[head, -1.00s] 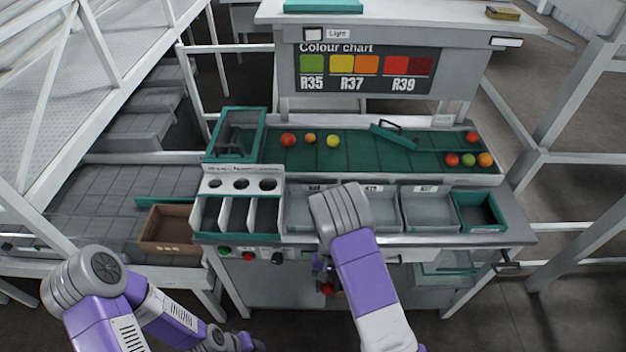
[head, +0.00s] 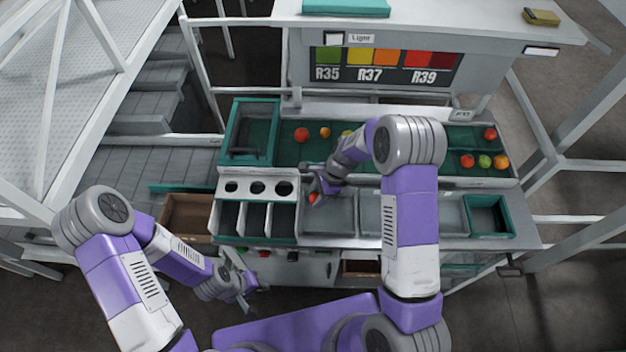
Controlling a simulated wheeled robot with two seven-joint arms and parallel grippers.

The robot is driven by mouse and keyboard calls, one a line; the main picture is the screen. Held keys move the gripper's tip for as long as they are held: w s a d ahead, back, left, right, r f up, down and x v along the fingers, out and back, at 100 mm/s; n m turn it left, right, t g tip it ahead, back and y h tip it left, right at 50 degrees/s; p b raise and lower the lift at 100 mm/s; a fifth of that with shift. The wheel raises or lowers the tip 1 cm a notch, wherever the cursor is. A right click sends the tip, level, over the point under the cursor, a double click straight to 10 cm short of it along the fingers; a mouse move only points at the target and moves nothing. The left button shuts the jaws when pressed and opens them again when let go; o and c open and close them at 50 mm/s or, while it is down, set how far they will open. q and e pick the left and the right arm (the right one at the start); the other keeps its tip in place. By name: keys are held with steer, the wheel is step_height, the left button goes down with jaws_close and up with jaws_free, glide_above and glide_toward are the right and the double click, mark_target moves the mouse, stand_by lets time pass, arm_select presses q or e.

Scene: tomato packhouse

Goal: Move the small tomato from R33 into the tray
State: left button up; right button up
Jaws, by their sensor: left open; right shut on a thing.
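A red tomato (head: 314,198) is between the fingers of my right gripper (head: 317,190), which is shut on it. The gripper is above the left end of the row of grey bins, near the leftmost grey bin (head: 330,222). The gripper partly hides the tomato, and I cannot judge its size. My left gripper (head: 246,292) is open and empty, low in front of the bench. No label reading R33 is legible. A teal-rimmed tray (head: 508,222) stands at the right end of the bins.
Several tomatoes, including a red one (head: 302,135) and a small orange one (head: 325,132), lie on the green belt (head: 285,152). A sizing plate with round holes (head: 244,178) stands left of the bins. A brown box (head: 168,212) is further left. My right arm hides some bins.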

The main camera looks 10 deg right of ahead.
steer(key=shift+s, duration=0.3)
steer(key=shift+s+f, duration=0.15)
steer(key=shift+s, duration=0.05)
arm_select(q)
step_height(320, 180, down, 8)
steer(key=b, duration=0.7)
steer(key=shift+s+b, duration=0.4)
arm_select(e)
glide_toward(313, 219)
steer(key=x, duration=0.5)
steer(key=shift+a, duration=0.2)
arm_select(q)
steer(key=shift+f+b, duration=0.3)
steer(key=shift+b, duration=0.1)
arm_select(e)
steer(key=shift+f, duration=0.5)
steer(key=o, duration=0.8)
steer(key=shift+c, duration=1.3)
arm_select(q)
steer(key=shift+r, duration=0.15)
arm_select(e)
steer(key=shift+r, duration=0.15)
steer(key=shift+s+r+p, duration=0.1)
steer(key=shift+r+p, duration=2.7)
steer(key=shift+r, duration=0.65)
arm_select(q)
step_height(313, 219, up, 5)
steer(key=shift+r, duration=0.15)
